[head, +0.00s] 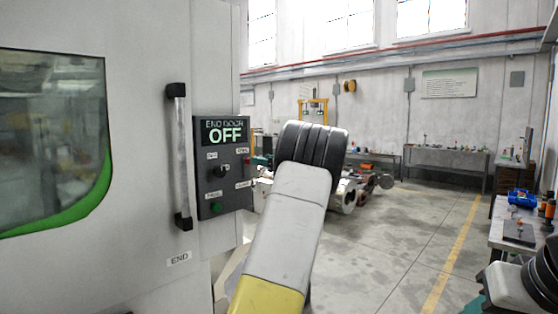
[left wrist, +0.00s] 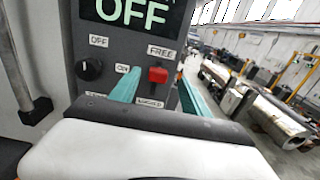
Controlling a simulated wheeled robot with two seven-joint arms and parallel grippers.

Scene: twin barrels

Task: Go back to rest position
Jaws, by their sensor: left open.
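My left arm rises through the middle of the head view and ends in a black ribbed joint, which hides most of the gripper. In the left wrist view my left gripper (left wrist: 158,90) is open, with two teal fingers apart and nothing seen between them but the panel behind. The dark control panel (head: 222,190) is on the machine front, left of my arm; its display reads OFF. The panel (left wrist: 112,50) also fills the wrist view behind the fingers, with a black knob (left wrist: 88,69) and a red switch (left wrist: 158,75). I cannot tell whether the fingers touch the panel. My right gripper is not seen.
The machine's vertical door handle (head: 180,155) and green-edged window (head: 50,140) are left of the panel. Part of my right arm shows at lower right, near a workbench (head: 497,237) with tools. Open floor (head: 385,255) lies between, with benches along the back wall.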

